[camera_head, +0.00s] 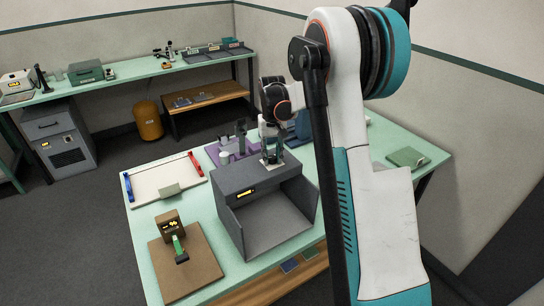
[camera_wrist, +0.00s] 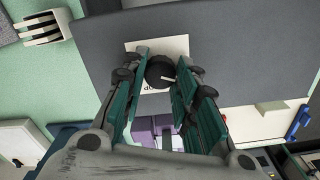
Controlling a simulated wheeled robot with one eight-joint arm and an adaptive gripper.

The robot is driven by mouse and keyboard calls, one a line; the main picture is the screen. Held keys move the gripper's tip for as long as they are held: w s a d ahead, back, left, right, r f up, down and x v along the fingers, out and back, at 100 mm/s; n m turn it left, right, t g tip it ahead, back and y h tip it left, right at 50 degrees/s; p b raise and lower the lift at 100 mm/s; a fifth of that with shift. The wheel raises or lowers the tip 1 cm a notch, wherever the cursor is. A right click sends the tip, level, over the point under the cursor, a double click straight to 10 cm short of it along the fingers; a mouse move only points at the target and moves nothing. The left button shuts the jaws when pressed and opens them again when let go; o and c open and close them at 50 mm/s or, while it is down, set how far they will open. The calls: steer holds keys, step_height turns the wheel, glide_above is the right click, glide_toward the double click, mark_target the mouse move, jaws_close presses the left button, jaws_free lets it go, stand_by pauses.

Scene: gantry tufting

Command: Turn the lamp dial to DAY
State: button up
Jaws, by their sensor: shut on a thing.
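The lamp dial (camera_wrist: 160,72) is a round black knob with a pale pointer line on a white label plate (camera_wrist: 178,46). The pointer points to the right in the wrist view. Part of the lettering shows upside down beside the knob, but I cannot read which mark the pointer meets. The plate lies on top of a grey open-fronted booth (camera_head: 235,172) with a small yellow display. My gripper (camera_head: 270,160) reaches down to the booth's top. In the wrist view its two green-padded fingers (camera_wrist: 163,66) stand on either side of the knob, shut on it.
The mint table carries a white board (camera_head: 160,183) with blue and red ends, a brown base (camera_head: 187,268) with a green-handled device, a purple tray (camera_head: 222,150) behind the booth and a green pad (camera_head: 406,157) at right. A back bench stands beyond open floor.

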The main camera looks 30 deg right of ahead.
mark_target(272, 157)
steer(key=m+b, duration=0.1)
steer(key=m, duration=0.3)
steer(key=shift+f+b, duration=0.1)
steer(key=shift+b, duration=0.2)
steer(key=shift+m+b, duration=0.45)
steer(key=shift+m, duration=1.55)
steer(key=o, duration=1.1)
step_height(272, 157, up, 12)
steer(key=shift+r, duration=0.1)
